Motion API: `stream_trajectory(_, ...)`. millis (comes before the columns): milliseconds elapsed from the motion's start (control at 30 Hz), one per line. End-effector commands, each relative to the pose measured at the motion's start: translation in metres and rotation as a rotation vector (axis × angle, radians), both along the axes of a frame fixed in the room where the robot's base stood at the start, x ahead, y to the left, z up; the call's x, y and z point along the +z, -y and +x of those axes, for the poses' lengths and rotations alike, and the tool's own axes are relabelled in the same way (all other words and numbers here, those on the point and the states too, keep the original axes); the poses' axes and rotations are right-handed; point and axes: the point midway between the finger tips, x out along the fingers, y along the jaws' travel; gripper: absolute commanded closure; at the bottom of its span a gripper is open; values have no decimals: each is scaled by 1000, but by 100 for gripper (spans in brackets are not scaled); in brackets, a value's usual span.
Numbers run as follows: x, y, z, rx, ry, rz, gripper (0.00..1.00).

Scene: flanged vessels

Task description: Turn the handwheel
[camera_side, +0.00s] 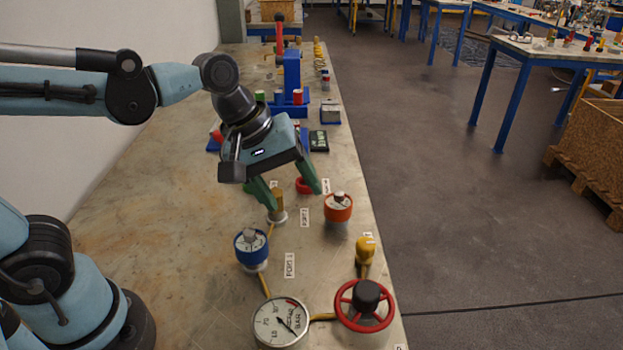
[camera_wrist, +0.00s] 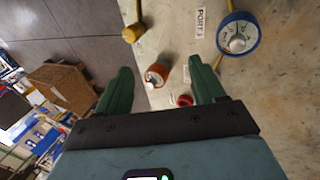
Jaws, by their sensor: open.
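The handwheel (camera_side: 366,297) is a red ring with a black hub, at the front right edge of the bench in the side view. I cannot make it out in the wrist view. My gripper (camera_side: 294,197) is open and points down over the middle of the bench, farther back than the handwheel and apart from it. Its two green fingers also show in the wrist view (camera_wrist: 160,66), with nothing held between them. An orange-red capped vessel (camera_side: 338,208) stands near the fingers; it also shows in the wrist view (camera_wrist: 156,75).
A round pressure gauge (camera_side: 281,322) is left of the handwheel. A yellow knob (camera_side: 366,248) stands just behind it. A blue-capped vessel (camera_side: 252,248) is at the left, also in the wrist view (camera_wrist: 238,34). Blue fixtures (camera_side: 291,85) fill the back. The bench's left part is clear.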

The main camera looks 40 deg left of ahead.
Motion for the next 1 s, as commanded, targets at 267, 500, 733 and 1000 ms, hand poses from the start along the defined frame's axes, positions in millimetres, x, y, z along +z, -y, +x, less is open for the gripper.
stream_trajectory(267,3,71,8,417,-359,-213,31)
stream_trajectory(500,2,101,6,621,-532,-254,31)
stream_trajectory(733,-9,109,6,646,-553,-258,31)
stream_trajectory(1000,-48,125,6,645,-550,-258,31)
